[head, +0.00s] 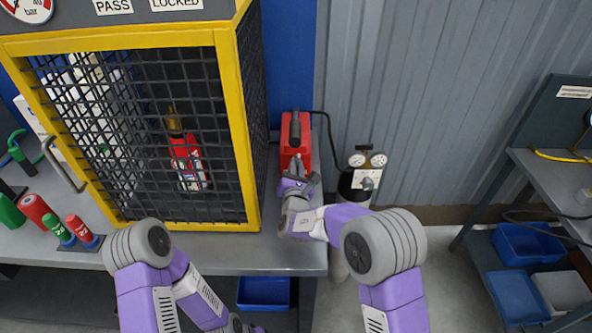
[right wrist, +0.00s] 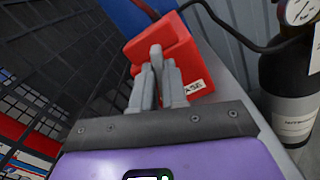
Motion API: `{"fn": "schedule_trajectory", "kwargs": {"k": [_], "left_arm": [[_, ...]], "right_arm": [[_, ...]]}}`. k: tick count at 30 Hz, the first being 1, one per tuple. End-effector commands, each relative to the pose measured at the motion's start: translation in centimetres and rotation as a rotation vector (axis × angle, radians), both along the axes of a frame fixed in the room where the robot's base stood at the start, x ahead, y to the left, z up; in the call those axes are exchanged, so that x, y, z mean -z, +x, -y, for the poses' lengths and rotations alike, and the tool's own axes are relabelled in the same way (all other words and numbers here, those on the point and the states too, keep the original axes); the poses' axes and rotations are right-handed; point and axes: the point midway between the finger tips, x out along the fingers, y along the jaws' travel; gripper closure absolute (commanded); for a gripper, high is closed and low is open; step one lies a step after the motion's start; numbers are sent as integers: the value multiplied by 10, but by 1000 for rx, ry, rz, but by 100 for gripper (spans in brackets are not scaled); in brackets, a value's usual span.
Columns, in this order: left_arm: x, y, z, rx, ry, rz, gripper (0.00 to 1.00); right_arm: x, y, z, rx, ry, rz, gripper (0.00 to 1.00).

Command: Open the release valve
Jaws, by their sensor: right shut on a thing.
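The release valve is a red box (head: 302,150) at the right end of the bench, beside the cage. In the right wrist view the red box (right wrist: 160,48) carries a label partly hidden, ending in "ASE". A grey lever (right wrist: 156,55) stands out from its front. My right gripper (head: 297,172) is at the near side of the box. In the right wrist view my right gripper (right wrist: 158,85) is shut on the lever, one finger on each side. My left arm reaches low in the head view; its fingers are not seen.
A dark cylinder with gauges (head: 358,185) stands to the right, joined by a black hose. Blue bins (head: 522,243) sit on the right-hand shelving.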

Motion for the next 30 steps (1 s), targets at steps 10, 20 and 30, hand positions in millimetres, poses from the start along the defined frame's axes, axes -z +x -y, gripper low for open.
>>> {"fn": "schedule_trajectory", "kwargs": {"k": [10,20,30], "left_arm": [[9,0,0,0,0,0,57],[10,0,0,0,0,0,57],[10,0,0,0,0,0,57]], "right_arm": [[1,0,-2,0,-244,0,100],[0,0,-2,-1,-374,-2,100],[0,0,-2,-1,-397,-2,100]]}}
